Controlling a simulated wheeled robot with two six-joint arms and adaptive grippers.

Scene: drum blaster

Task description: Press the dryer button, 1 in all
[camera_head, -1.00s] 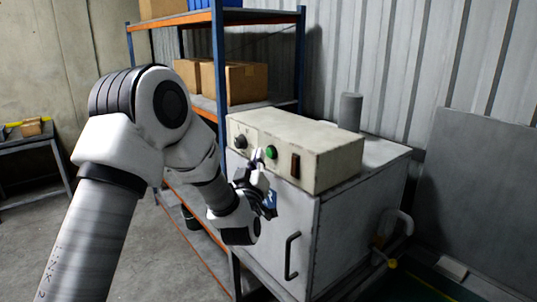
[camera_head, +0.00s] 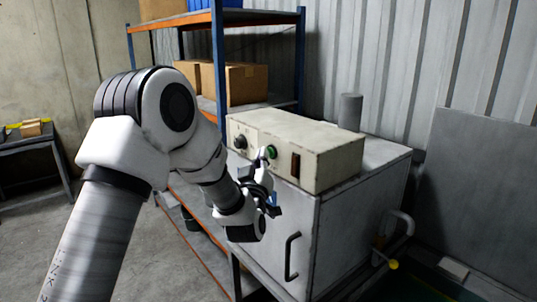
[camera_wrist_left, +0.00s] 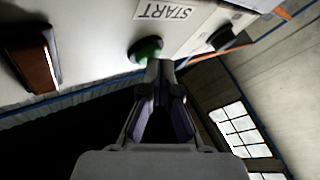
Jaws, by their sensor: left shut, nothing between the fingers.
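The green button (camera_head: 271,151) is on the front of the cream control box (camera_head: 338,161) on top of the grey dryer cabinet (camera_head: 337,228). In the left wrist view the green button (camera_wrist_left: 147,50) sits in a dark ring below a START label (camera_wrist_left: 165,11), which appears upside down. My left gripper (camera_head: 263,155) is shut and empty, its fingertips right at the button and partly covering it. In the wrist view the closed fingertips (camera_wrist_left: 160,66) overlap the button's lower right edge; I cannot tell whether they touch it. My right gripper is not in view.
A dark knob (camera_head: 240,142) is left of the button and a reddish-brown switch (camera_head: 295,165) is right of it. A door handle (camera_head: 291,256) sticks out below. A shelf (camera_head: 217,60) with cardboard boxes (camera_head: 245,82) stands behind. A grey cylinder (camera_head: 350,111) stands behind the box.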

